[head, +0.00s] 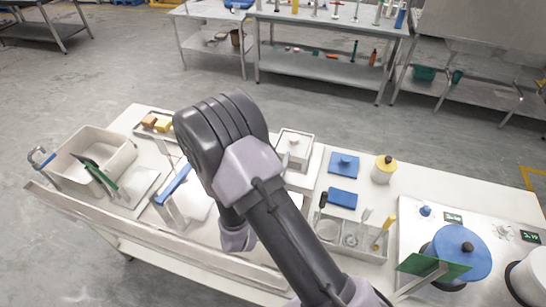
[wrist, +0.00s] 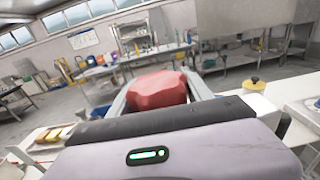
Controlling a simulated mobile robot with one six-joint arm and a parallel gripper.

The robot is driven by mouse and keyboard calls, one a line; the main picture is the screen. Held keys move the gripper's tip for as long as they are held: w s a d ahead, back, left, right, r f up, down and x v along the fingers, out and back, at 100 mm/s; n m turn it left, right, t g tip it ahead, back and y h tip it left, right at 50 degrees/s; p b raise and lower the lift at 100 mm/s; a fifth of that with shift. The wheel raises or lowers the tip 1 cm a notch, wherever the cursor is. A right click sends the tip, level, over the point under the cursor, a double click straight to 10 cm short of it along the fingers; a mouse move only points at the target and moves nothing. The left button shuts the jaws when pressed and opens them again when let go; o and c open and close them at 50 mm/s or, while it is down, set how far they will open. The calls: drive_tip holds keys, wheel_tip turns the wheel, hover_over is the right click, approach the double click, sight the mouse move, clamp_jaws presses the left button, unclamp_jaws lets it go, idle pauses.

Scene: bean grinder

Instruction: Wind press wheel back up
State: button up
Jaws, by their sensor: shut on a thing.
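My gripper (wrist: 158,84) is shut on a red, lobed piece (wrist: 157,92) that looks like the press wheel. In the wrist view its two pale fingers stand on either side of the red piece. The lower part of the red piece is hidden behind my gripper body. In the head view my own arm covers the middle of the table, so the gripper, the wheel and most of the press cannot be seen there.
The white table (head: 140,232) is crowded. At left stand a pale bin (head: 118,150) and a blue-handled frame (head: 172,183). At right are blue pads (head: 343,198), a yellow-lidded jar (head: 383,172), a tool rack (head: 350,238) and a blue disc (head: 460,250).

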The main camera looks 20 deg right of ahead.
drive_tip(key=o, duration=1.4)
drive_tip(key=shift+c, duration=0.2)
drive_tip(key=shift+s, duration=0.1)
drive_tip(key=v, duration=1.7)
drive_tip(key=shift+s, duration=0.1)
